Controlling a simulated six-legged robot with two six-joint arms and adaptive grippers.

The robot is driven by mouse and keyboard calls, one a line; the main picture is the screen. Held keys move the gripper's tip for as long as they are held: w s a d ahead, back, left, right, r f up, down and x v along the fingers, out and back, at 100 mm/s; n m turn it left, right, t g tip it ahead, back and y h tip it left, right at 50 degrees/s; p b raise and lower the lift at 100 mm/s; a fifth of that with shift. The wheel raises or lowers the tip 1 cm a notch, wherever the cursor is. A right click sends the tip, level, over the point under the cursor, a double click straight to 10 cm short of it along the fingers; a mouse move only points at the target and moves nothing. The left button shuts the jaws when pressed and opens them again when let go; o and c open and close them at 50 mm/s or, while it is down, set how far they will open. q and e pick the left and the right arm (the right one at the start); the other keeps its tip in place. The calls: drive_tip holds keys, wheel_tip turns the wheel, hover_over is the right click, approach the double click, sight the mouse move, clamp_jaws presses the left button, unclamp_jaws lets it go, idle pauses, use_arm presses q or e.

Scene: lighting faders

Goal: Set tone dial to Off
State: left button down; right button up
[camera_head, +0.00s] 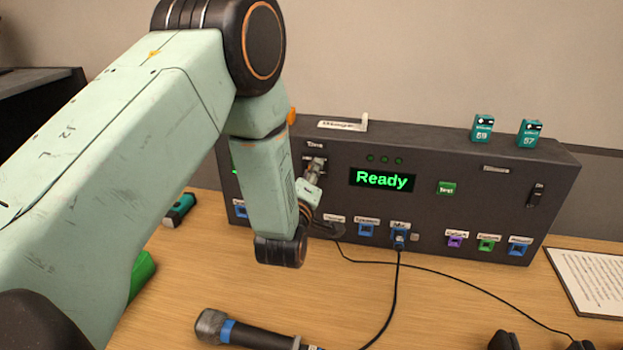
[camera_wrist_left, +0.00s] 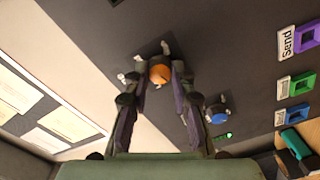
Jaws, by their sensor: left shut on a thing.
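The tone dial shows as an orange round knob (camera_wrist_left: 160,74) on the dark panel in the left wrist view. My left gripper (camera_wrist_left: 159,84) has a finger on each side of it and is shut on it. In the head view my left gripper (camera_head: 316,166) reaches the panel just below the Tone label (camera_head: 315,145), and the dial is mostly hidden behind it. Small pale marks sit around the knob, but I cannot read which setting it points to.
The dark console (camera_head: 430,155) has a lit Ready display (camera_head: 382,180), a green button (camera_head: 446,188) and a switch (camera_head: 536,195). A blue knob (camera_wrist_left: 217,113) sits beside the dial. Cables and a microphone (camera_head: 240,330) lie on the table in front.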

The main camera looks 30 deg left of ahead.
use_arm(q)
drive_tip(key=n+b, duration=0.2)
drive_tip(key=n, duration=0.3)
drive_tip(key=shift+n, duration=0.3)
drive_tip(key=shift+r, duration=0.1)
idle(0.4)
drive_tip(key=c, duration=1.1)
unclamp_jaws()
drive_tip(key=v, duration=1.2)
